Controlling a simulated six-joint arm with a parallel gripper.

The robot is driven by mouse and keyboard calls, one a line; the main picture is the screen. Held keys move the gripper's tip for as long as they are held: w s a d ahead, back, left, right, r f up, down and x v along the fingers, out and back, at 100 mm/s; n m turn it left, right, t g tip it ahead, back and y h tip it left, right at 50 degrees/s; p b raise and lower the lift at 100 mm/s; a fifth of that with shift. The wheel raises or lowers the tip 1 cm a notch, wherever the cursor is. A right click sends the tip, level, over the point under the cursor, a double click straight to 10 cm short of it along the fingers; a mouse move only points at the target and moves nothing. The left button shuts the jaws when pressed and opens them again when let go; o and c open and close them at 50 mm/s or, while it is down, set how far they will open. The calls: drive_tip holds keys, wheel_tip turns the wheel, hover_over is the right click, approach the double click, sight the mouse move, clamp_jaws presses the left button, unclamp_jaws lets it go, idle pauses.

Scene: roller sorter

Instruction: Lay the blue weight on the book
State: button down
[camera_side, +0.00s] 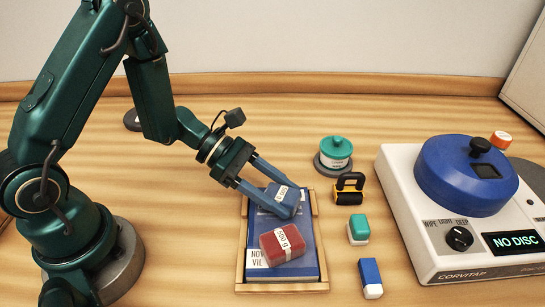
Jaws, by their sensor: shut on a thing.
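The blue weight (281,200) has a white label and is between the fingers of my gripper (268,199), which is shut on it. The weight is at the upper part of the blue book (310,256), tilted in the picture. I cannot tell whether it touches the cover. The book lies in a shallow wooden tray (241,270). A red weight (270,247) with a white label lies on the lower half of the book and hides part of the cover's lettering.
Right of the tray are a black and yellow clamp-like item (349,188), a green and white block (358,229) and a blue and white block (371,278). A green-lidded jar (335,150) stands behind. A white machine (440,245) with a blue lid fills the right side.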

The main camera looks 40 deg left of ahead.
drive_tip(key=shift+c, duration=1)
unclamp_jaws()
drive_tip(key=shift+f, duration=0.1)
drive_tip(key=shift+a+r, duration=0.25)
drive_tip(key=shift+a, duration=0.05)
drive_tip(key=v, duration=1.1)
drive_tip(key=s+d+r+m+g+y, duration=0.4)
drive_tip(key=s+m, duration=0.3)
drive_tip(key=m, duration=0.5)
drive_tip(key=shift+s+a+r+m+t+y, duration=0.55)
drive_tip(key=shift+m+t+y, duration=0.3)
drive_tip(key=shift+m+y, duration=0.65)
drive_tip(key=shift+s+a+r+m+t+y, duration=0.3)
drive_tip(key=shift+a+r+m+t+y, duration=0.45)
drive_tip(key=shift+m, duration=1.3)
drive_tip(key=shift+s+a+r+m+t+y, duration=0.45)
drive_tip(key=shift+a+m+t+y, duration=0.35)
drive_tip(key=shift+m+y, duration=0.8)
